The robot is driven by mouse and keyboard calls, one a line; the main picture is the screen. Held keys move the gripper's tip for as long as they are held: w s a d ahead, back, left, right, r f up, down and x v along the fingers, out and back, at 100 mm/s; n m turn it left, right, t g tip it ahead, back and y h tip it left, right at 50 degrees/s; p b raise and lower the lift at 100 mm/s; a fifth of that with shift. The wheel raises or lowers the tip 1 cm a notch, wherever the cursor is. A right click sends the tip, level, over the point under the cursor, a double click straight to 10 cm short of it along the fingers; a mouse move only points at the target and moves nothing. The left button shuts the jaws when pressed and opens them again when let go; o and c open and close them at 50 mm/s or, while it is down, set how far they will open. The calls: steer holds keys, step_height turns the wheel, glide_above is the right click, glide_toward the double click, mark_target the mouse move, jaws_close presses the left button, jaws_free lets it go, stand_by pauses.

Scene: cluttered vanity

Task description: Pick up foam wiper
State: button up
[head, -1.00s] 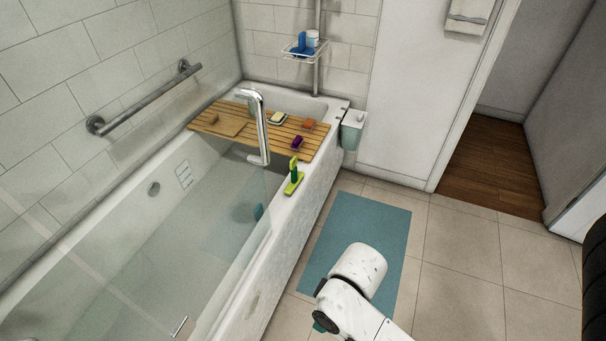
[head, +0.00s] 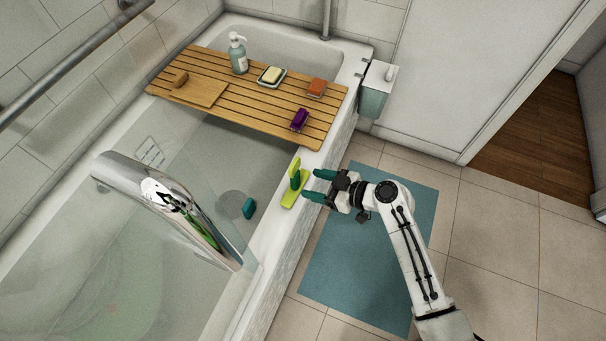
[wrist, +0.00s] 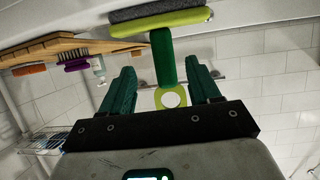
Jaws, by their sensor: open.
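The foam wiper (head: 293,192) stands on the tub's outer rim in the head view. It has a lime-green plate and an upright dark green handle. The wrist view, which is turned over, shows the wiper (wrist: 165,22) with a grey foam layer. My gripper (head: 316,185) is open and empty, just right of the wiper. In the wrist view my gripper (wrist: 162,76) has a finger on each side of the handle, with gaps.
A slatted wooden bath tray (head: 250,123) spans the tub, holding a pump bottle (head: 238,54), soap dish (head: 271,78), orange sponge (head: 316,88) and purple brush (head: 299,119). A blue mat (head: 350,275) lies below my arm.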

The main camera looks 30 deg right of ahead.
mark_target(290, 180)
steer(key=x, duration=0.2)
steer(key=shift+w+a+f, duration=0.1)
steer(key=shift+w+f, duration=0.05)
steer(key=shift+w, duration=0.15)
steer(key=shift+s+a+x, duration=0.1)
steer(key=shift+x, duration=1.45)
steer(key=shift+s+a+x, duration=0.1)
steer(key=shift+x, duration=1.4)
steer(key=shift+f, duration=0.15)
steer(key=c, duration=1.1)
